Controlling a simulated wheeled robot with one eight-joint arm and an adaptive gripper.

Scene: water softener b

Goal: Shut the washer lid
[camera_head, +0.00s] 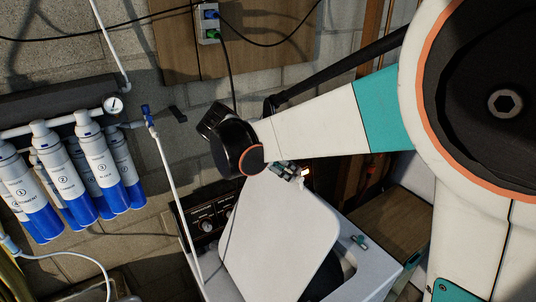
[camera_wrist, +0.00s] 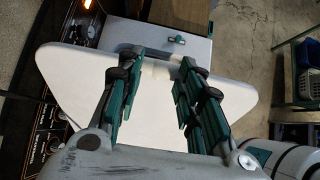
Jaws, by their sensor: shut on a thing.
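The white washer lid (camera_head: 280,235) stands raised and tilted over the washer (camera_head: 375,268), with a dark opening partly visible beneath its right side. My gripper (camera_head: 288,171) is at the lid's upper edge. In the wrist view, the lid (camera_wrist: 80,75) spreads behind and to both sides of my gripper (camera_wrist: 162,72). The green-and-black fingers are shut on the lid, with a gap between them; the exact contact is partly hidden by the fingers.
The washer's dark control panel (camera_head: 207,217) with knobs is left of the lid. A small teal-and-white item (camera_head: 360,241) lies on the washer top. Blue-and-white filter cylinders (camera_head: 95,165) hang on the left wall. A wooden box (camera_head: 392,228) stands right of the washer.

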